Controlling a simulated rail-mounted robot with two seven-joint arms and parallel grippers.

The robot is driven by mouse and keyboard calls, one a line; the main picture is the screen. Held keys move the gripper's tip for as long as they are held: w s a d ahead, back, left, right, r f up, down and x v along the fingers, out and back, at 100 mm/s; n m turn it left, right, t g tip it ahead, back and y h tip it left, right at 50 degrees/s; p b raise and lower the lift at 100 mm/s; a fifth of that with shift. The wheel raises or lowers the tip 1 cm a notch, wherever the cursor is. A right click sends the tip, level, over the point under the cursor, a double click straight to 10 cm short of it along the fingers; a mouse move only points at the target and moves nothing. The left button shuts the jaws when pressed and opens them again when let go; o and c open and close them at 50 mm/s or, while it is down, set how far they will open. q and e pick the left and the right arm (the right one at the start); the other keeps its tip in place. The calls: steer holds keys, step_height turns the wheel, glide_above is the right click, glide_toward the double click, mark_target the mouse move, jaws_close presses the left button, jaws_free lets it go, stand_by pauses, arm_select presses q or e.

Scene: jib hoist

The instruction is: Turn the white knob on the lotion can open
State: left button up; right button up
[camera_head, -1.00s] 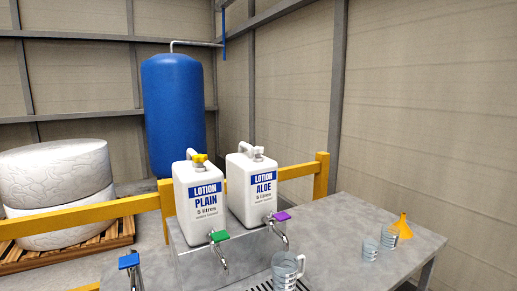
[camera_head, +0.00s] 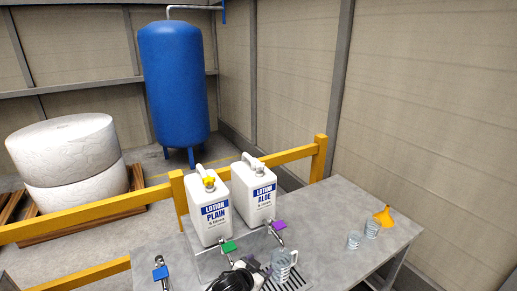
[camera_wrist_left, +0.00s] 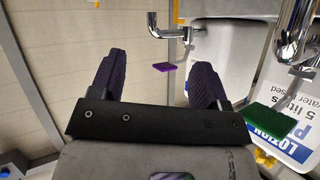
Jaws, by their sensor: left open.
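The lotion aloe can (camera_head: 252,200) is white and stands upright on a metal stand, with a white knob (camera_head: 259,166) on its top. The lotion plain can (camera_head: 206,215) stands left of it, with a yellow knob (camera_head: 209,181). My left gripper (camera_head: 249,266) is low in front of the cans, left of a glass jug (camera_head: 283,263) and well below the white knob. In the left wrist view the left gripper (camera_wrist_left: 155,75) is open, with nothing between its fingers; the plain can (camera_wrist_left: 240,65) appears upside down there. The white knob cannot be made out there. My right gripper is not in view.
Taps with green (camera_head: 229,246) and purple (camera_head: 278,225) levers stick out before the cans. A blue-levered tap (camera_head: 160,272) is at left. Glasses (camera_head: 354,240) and an orange funnel (camera_head: 384,217) stand on the right of the grey table (camera_head: 335,205). A yellow rail (camera_head: 90,217) runs behind.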

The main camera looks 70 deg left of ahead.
mark_target(257, 169)
arm_select(q)
steer(key=a+r+n+t+y+p, duration=0.1)
steer(key=a+r+n+y+p, duration=0.15)
steer(key=a+r, duration=0.7)
steer(key=a+r+n+t+y+p, duration=0.15)
steer(key=a+r+p, duration=0.35)
steer(key=r, duration=0.7)
steer(key=shift+y, duration=0.5)
steer(key=x, duration=1.2)
steer(key=shift+s+a, duration=0.2)
steer(key=shift+a, duration=0.2)
steer(key=shift+x, duration=0.85)
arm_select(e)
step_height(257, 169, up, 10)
arm_select(q)
steer(key=shift+f, duration=0.1)
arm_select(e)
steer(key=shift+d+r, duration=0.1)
arm_select(q)
steer(key=shift+c, duration=0.3)
